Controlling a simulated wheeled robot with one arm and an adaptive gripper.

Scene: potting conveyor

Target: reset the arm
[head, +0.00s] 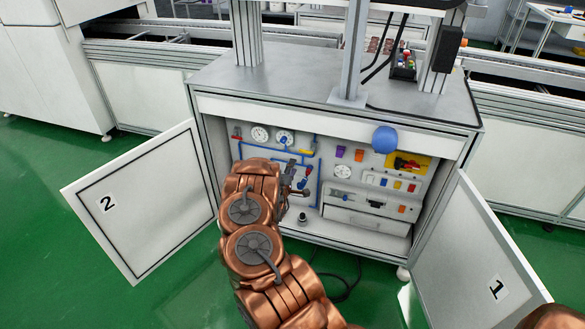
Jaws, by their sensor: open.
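My copper-coloured arm reaches from the bottom of the head view up to the opening of a grey cabinet (330,105). My gripper (297,178) is small and dark at the arm's far end, in front of the blue pipes (268,147) on the cabinet's back panel. It is open, and nothing shows between its fingers. Part of it is hidden by the arm. I cannot tell whether it touches the pipes or the panel.
Door 2 (150,205) stands open at left and door 1 (480,255) at right. Gauges (260,134), a blue ball (384,139) and a drawer (365,220) are at the cabinet. A black cable (345,285) lies on the green floor. A conveyor (140,55) runs behind.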

